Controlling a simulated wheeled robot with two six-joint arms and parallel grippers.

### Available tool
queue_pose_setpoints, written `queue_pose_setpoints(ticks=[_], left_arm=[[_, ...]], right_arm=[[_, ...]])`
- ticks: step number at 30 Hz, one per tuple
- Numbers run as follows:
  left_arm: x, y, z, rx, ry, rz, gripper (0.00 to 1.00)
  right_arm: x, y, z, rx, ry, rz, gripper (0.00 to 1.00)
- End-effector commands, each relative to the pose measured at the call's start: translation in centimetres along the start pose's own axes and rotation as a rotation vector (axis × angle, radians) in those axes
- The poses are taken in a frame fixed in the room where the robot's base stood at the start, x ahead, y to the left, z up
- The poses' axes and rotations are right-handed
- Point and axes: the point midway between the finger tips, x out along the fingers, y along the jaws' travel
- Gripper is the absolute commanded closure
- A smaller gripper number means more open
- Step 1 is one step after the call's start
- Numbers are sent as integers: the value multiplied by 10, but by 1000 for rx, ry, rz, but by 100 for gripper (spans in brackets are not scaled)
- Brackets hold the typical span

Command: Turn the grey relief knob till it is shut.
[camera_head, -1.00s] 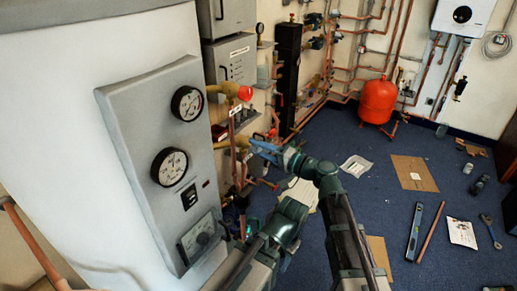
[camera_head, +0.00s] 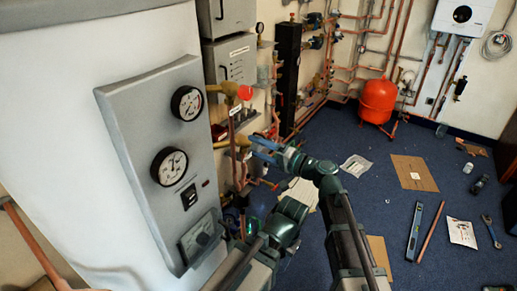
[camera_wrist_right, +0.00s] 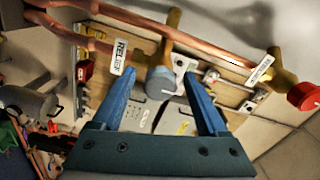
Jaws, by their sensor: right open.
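The grey relief knob (camera_wrist_right: 160,84) sits on the end of a brass valve body in the right wrist view. A white tag beginning "REL" (camera_wrist_right: 120,57) hangs on the copper pipe beside it. My right gripper (camera_wrist_right: 157,77) is open, and its two blue fingers point toward the knob, one on either side of it in the picture. I cannot tell whether they touch it. In the head view my right gripper (camera_head: 254,148) is in front of the lower brass valve (camera_head: 236,141), and the grey knob cannot be made out there. My left gripper is not in view.
A red knob (camera_head: 245,92) is on the upper brass valve, also at the right of the wrist view (camera_wrist_right: 306,96). A grey gauge panel (camera_head: 143,125) stands left of the gripper. Copper pipes run close behind it. Blue floor (camera_head: 330,210) lies right.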

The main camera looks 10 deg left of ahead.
Motion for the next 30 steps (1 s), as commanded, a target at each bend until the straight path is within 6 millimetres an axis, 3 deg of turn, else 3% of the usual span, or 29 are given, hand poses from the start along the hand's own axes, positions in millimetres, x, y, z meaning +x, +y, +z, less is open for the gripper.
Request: queue_pose_setpoints(ticks=[5,15,21,30], left_arm=[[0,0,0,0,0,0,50],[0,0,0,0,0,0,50],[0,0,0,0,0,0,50],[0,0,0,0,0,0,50]], right_arm=[[-14,0,0,1,2,0,24],[-87,0,1,0,4,1,24],[-120,0,0,0,2,1,24],[-138,0,0,0,0,0,24]])
